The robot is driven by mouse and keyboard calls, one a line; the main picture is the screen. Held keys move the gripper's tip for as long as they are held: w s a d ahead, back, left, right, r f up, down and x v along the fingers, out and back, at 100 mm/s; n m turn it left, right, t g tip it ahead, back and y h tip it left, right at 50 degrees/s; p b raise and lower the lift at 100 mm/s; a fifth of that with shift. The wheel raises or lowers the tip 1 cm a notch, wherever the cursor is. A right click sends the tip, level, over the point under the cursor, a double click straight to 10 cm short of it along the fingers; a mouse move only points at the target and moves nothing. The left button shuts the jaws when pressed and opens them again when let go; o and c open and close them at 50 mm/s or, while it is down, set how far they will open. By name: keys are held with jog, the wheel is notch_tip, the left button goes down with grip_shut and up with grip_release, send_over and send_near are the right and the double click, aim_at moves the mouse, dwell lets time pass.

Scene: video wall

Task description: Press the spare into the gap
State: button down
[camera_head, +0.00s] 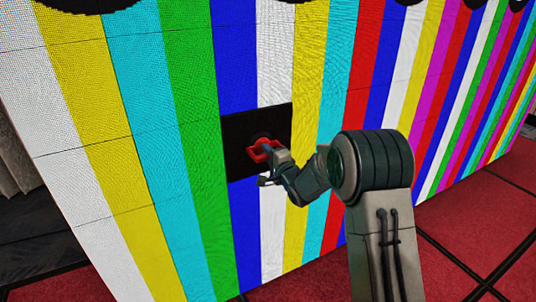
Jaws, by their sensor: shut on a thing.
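A dark rectangle (240,132) breaks the striped picture of the video wall, between the blue, white and yellow bars. I cannot tell how much of it is the open gap and how much is the unlit spare. My gripper (264,154) is in front of its middle, shut on a red handle-like part (256,153), which I take to belong to the spare. The gripper and wrist hide the lower right of the rectangle. Whether the spare's edges sit flush with the wall is not clear.
The video wall (133,120) of coloured bars fills most of the view and runs back to the right. Round black shapes (273,10) sit along its top. Red floor tiles (472,232) with dark seams are clear at right. A grey curtain (14,160) hangs at far left.

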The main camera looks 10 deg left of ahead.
jog(key=shift+w+a+r, duration=0.15)
jog(key=shift+w+a, duration=0.2)
jog(key=shift+w, duration=0.1)
dwell(1.1)
jog(key=shift+r, duration=0.15)
dwell(1.3)
jog(key=shift+d, duration=0.1)
jog(key=shift+b+v, duration=0.3)
jog(key=shift+v, duration=0.65)
jog(key=shift+s+d, duration=0.1)
jog(key=shift+s, duration=0.05)
jog(key=shift+b+v, duration=0.6)
jog(key=shift+v, duration=2.25)
